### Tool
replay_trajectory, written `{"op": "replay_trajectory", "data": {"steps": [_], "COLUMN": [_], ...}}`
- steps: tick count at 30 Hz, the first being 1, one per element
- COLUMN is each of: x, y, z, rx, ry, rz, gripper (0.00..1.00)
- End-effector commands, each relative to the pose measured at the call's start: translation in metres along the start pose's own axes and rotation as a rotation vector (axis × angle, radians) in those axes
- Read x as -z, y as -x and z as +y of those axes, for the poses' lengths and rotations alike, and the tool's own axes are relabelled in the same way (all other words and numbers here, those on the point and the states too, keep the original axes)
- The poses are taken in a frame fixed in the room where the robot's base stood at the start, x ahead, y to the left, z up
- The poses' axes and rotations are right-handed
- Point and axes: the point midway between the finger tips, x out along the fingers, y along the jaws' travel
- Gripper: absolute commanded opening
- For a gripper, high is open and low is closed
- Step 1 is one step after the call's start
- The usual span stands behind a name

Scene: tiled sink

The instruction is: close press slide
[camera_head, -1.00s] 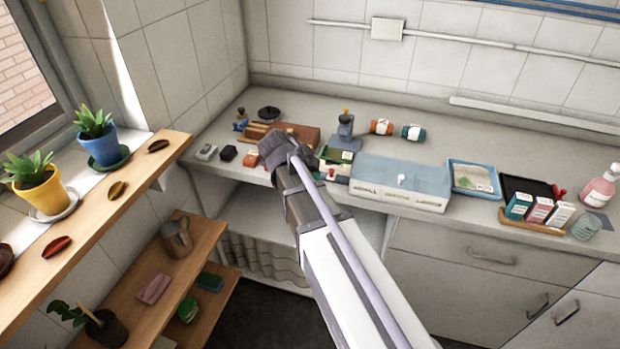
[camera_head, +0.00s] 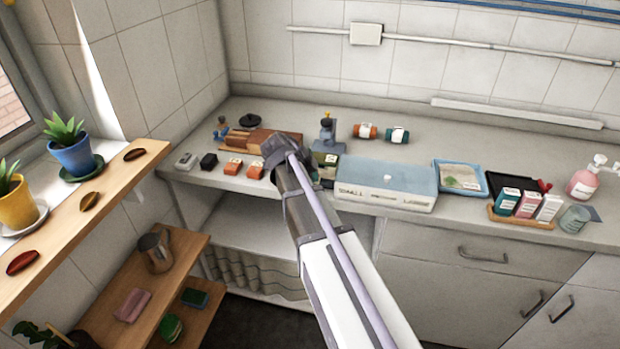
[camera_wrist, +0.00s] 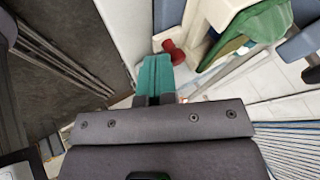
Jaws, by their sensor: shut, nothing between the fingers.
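The small blue-grey press (camera_head: 327,132) stands on the counter behind my arm. In the wrist view its cream slide (camera_wrist: 200,48) lies at the upper middle, with a green piece (camera_wrist: 245,32) on it and a red knob (camera_wrist: 174,52) at its end. My gripper (camera_wrist: 155,70) has teal fingertips that are shut together and empty. They are right beside the red knob; I cannot tell whether they touch it. In the head view my arm covers most of the slide.
A white box with a pale blue lid (camera_head: 387,184) stands close right of the slide. A blue tray (camera_head: 460,178) stands farther right. The counter's front edge is just below.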

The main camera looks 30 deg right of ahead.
Motion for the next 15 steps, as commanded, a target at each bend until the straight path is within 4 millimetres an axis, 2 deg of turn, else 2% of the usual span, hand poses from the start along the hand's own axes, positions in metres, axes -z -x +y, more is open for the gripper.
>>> {"op": "replay_trajectory", "data": {"steps": [9, 12, 15], "x": [-0.002, -0.001, 0.0], "y": [-0.033, -0.04, -0.042], "z": [-0.063, -0.076, -0.08], "rx": [-0.001, 0.0, 0.001], "ry": [-0.003, -0.001, 0.0], "rz": [0.0, 0.0, 0.0], "gripper": [0.0, 0.0, 0.0]}}
